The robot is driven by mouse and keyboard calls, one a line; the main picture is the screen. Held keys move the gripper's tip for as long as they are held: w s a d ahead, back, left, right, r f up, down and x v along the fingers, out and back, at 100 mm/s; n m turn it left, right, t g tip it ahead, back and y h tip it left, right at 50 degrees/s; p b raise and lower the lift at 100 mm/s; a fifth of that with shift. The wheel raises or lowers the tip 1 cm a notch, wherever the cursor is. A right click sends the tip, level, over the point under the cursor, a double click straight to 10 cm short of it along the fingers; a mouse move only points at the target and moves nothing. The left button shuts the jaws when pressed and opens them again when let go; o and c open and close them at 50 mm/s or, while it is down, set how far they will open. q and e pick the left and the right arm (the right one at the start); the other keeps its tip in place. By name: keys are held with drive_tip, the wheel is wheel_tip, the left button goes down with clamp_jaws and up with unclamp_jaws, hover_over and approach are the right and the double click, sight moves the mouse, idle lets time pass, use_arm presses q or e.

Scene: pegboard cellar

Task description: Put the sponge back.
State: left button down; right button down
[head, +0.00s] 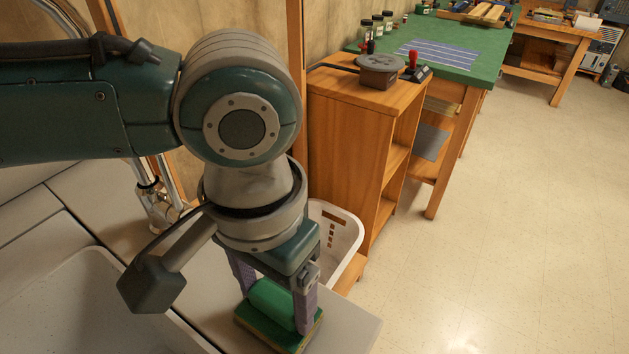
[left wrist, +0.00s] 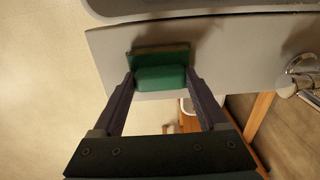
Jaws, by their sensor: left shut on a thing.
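The sponge (head: 270,301) is a flat green slab with a yellowish edge and a raised, rounded green block on top. My left gripper (head: 276,308) points down and is shut on the raised block, one finger on each side. The sponge is at the front right part of the grey counter (head: 345,328), close to its edge. I cannot tell whether it touches the counter. The left wrist view also shows the sponge (left wrist: 160,76) between the fingers, near the counter edge. My right gripper is not in view.
A sink basin (head: 90,290) with a chrome tap (head: 160,205) lies to the left. A white basket (head: 338,235) stands beyond the counter, beside a wooden shelf unit (head: 350,130). A green-topped workbench (head: 460,50) stands farther back. The floor at right is clear.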

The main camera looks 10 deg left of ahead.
use_arm(q)
unclamp_jaws()
drive_tip(key=shift+r, duration=0.1)
wheel_tip(320, 180, up, 12)
drive_tip(key=p, duration=0.2)
drive_tip(key=s+d+f+m+t+h, duration=0.1)
drive_tip(key=s+d+f+h, duration=0.25)
drive_tip(key=s+d, duration=0.2)
drive_tip(key=n+t+y, duration=0.3)
approach(275, 298)
drive_tip(key=s+a+f, duration=0.3)
drive_tip(key=s+a, duration=0.6)
drive_tip(key=shift+w, duration=0.15)
